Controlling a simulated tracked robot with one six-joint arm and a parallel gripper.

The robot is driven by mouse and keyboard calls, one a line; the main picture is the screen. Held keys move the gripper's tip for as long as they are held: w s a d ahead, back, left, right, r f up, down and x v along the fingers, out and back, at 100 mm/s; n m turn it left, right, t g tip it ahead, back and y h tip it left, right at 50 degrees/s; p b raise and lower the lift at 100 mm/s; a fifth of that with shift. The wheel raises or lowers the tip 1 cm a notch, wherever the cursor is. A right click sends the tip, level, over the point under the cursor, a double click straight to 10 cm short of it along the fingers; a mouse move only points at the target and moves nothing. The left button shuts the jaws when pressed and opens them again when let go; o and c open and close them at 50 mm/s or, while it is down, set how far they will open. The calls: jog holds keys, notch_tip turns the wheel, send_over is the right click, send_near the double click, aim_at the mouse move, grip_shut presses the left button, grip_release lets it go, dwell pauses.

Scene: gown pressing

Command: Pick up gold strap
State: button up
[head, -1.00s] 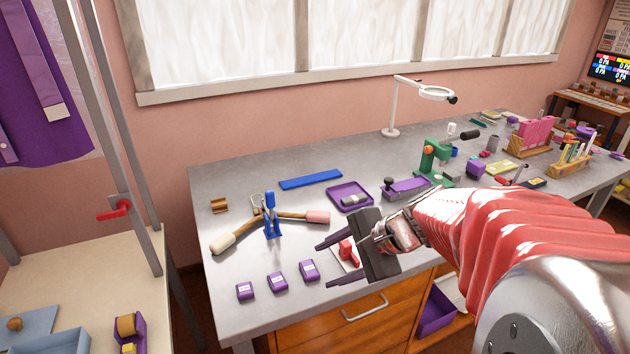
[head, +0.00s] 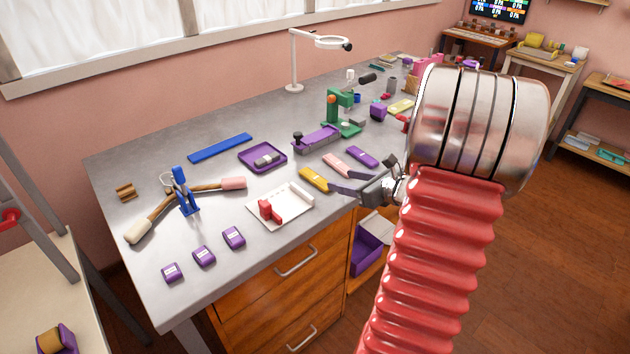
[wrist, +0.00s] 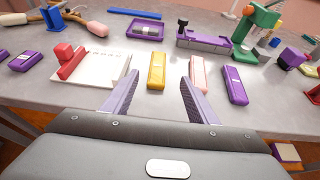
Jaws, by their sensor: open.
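The gold strap (head: 315,179) is a short yellow-gold bar lying flat on the grey workbench, near its front edge. It also shows in the wrist view (wrist: 157,70), ahead of my gripper and between the lines of the two fingers, nearer the left one. A pink strap (head: 343,164) and a purple strap (head: 361,156) lie to its right. My gripper (head: 342,182) is open and empty at the bench's front edge, fingers pointing at the straps. In the wrist view the fingers (wrist: 152,98) are spread, with the pink strap (wrist: 198,74) just beyond the right fingertip.
A white tray with a red block (head: 270,210) is left of the gold strap. A purple tool (head: 316,139), a purple tray (head: 262,157) and a green press (head: 341,113) stand behind. Wooden drawers (head: 280,275) are below the bench edge.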

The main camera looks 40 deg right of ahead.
jog(key=shift+w, duration=0.1)
send_near(310, 173)
jog(key=x, duration=0.2)
jog(key=shift+w+d+f, duration=0.1)
jog(key=shift+w+f, duration=0.1)
jog(key=shift+w, duration=0.1)
dwell(0.4)
jog(key=shift+x, duration=2.55)
jog(key=shift+c, duration=0.5)
jog(key=c, duration=1)
notch_tip(310, 173, up, 10)
